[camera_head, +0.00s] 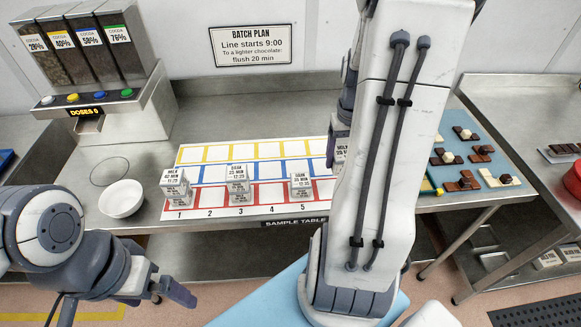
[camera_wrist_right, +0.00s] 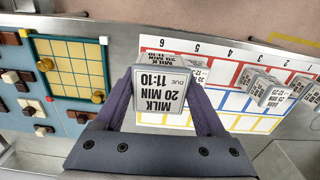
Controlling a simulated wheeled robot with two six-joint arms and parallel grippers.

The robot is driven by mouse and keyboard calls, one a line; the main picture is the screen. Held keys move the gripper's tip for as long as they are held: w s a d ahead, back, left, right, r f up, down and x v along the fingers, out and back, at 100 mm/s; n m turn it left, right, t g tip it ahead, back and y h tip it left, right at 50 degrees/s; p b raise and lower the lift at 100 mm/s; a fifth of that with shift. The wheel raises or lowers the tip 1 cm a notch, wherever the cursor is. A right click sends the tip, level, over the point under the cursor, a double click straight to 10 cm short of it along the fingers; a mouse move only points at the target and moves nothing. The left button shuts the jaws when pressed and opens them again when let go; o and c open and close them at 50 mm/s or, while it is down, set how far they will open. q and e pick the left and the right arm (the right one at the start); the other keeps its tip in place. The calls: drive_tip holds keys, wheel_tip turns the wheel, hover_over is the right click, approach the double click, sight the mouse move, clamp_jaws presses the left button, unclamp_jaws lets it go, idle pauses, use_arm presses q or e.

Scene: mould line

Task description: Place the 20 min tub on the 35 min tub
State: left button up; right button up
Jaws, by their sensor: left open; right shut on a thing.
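My right gripper (camera_wrist_right: 158,105) is shut on the 20 min tub (camera_wrist_right: 160,88), a white block labelled MILK 20 MIN, due 11:10. In the head view my right arm hides most of that gripper. The tub that seems to read 35 MIN (camera_head: 300,184), labelled DARK, stands on the red row at column 5; its small print is hard to read. In the right wrist view it is partly hidden behind the held tub. I cannot tell whether the held tub touches anything. My left gripper (camera_head: 165,290) is open and empty at lower left, in front of the table.
Other white tubs stand at column 1 (camera_head: 175,184) and column 3 (camera_head: 239,183) of the sample board (camera_head: 220,210). A white bowl (camera_head: 121,200) and the cocoa dispenser (camera_head: 135,110) are at left. A blue mat (camera_head: 470,135) with chocolates lies at right. Column 2 is clear.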

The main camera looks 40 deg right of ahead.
drive_tip(key=shift+s+d+r, duration=0.25)
drive_tip(key=shift+d+r, duration=0.1)
drive_tip(key=shift+r, duration=0.05)
drive_tip(key=shift+w+a, duration=0.15)
drive_tip(key=shift+w, duration=0.1)
drive_tip(key=p, duration=0.3)
hover_over(301, 180)
wheel_tip(301, 180, down, 6)
drive_tip(key=shift+f, duration=0.25)
drive_tip(key=shift+w+f+m, duration=0.1)
drive_tip(key=shift+f+m, duration=0.1)
drive_tip(key=shift+m, duration=0.1)
wheel_tip(301, 180, down, 3)
drive_tip(key=shift+f+p, duration=0.1)
drive_tip(key=shift+p, duration=0.5)
drive_tip(key=shift+f, duration=0.35)
use_arm(q)
drive_tip(key=r, duration=0.2)
drive_tip(key=w+r, duration=0.1)
drive_tip(key=r, duration=0.1)
drive_tip(key=shift+r, duration=0.15)
use_arm(e)
drive_tip(key=shift+f, duration=0.1)
